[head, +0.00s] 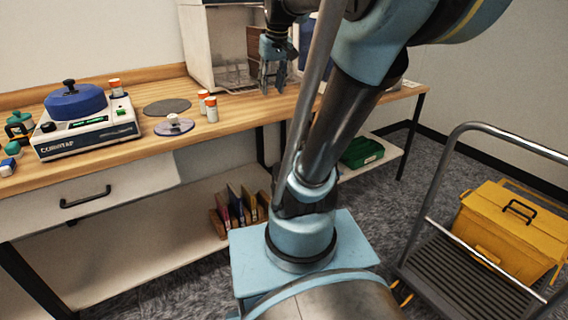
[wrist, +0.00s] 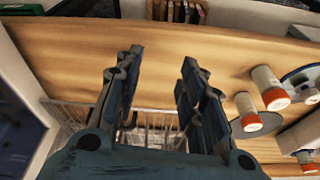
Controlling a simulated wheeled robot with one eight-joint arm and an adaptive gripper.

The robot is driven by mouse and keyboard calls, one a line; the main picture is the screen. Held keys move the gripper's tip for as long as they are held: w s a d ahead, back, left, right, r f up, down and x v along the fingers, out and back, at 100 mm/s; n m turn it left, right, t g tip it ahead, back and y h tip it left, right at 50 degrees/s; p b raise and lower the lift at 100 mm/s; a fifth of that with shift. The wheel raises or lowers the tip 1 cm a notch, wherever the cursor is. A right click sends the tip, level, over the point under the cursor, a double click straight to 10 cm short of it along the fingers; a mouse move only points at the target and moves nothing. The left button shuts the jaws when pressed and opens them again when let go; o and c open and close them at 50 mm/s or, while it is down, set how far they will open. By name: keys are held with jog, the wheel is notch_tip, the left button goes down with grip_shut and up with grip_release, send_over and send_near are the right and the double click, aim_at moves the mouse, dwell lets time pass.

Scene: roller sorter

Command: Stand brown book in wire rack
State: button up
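My gripper (head: 273,84) is above the wooden bench. Its fingers (wrist: 158,68) are apart with nothing between them. A wire rack (head: 236,77) stands at the back of the bench, just left of my gripper, by a white cabinet. In the wrist view the rack (wrist: 155,133) shows behind and between the fingers, and I see no book in it. Several upright books stand in a wooden holder (head: 218,226) on the low shelf. One at the right end looks brown (head: 264,199), but it is small and partly hidden. Book tops (wrist: 178,11) show at the wrist view's top edge.
Orange-capped bottles (head: 211,109), a disc (head: 174,126) and a dark round mat (head: 167,107) lie left of my gripper. A blue-lidded machine (head: 85,127) stands farther left. A green crate (head: 362,153) is on the low shelf. A cart (head: 460,285) with a yellow toolbox (head: 507,230) stands at right.

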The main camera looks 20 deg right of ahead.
jog(key=s+f+m+g, duration=0.1)
jog(key=s+f, duration=1.5)
jog(key=f, duration=0.4)
jog(key=shift+s+f+m+h, duration=0.3)
jog(key=shift+s+f, duration=0.05)
jog(key=shift+f, duration=0.05)
jog(key=shift+w+d+f, duration=0.1)
jog(key=shift+w+f, duration=0.1)
jog(key=shift+w, duration=0.3)
